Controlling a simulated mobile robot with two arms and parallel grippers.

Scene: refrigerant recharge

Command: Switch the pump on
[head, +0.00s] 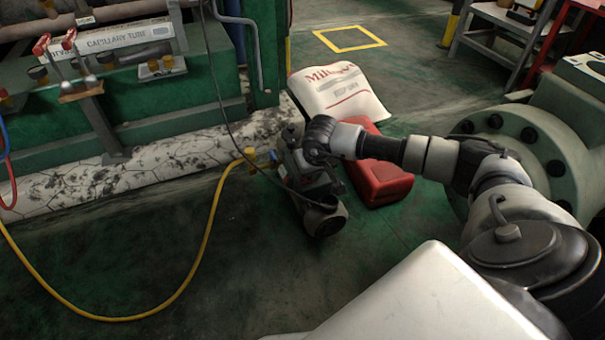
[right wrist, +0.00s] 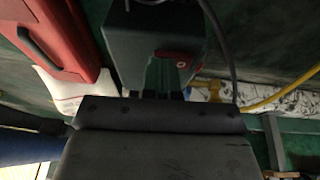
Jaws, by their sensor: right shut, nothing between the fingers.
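The pump (head: 326,216) is a dark machine on the green floor in the head view, with its rounded end facing the camera. In the right wrist view the dark grey pump housing (right wrist: 157,35) is close in front of my right gripper (right wrist: 160,95). A small red switch (right wrist: 180,58) shows on that housing, a little above and right of the fingertips. The right gripper is shut and empty. Whether its tips touch the housing cannot be told. In the head view my right wrist hides part of the pump. My left gripper is not in view.
A yellow hose (head: 209,237) loops across the floor to a brass fitting (head: 250,155) beside the pump. A dark cable (head: 221,90) hangs to it. A red case (head: 380,180) and white bag (head: 338,92) lie behind my right arm.

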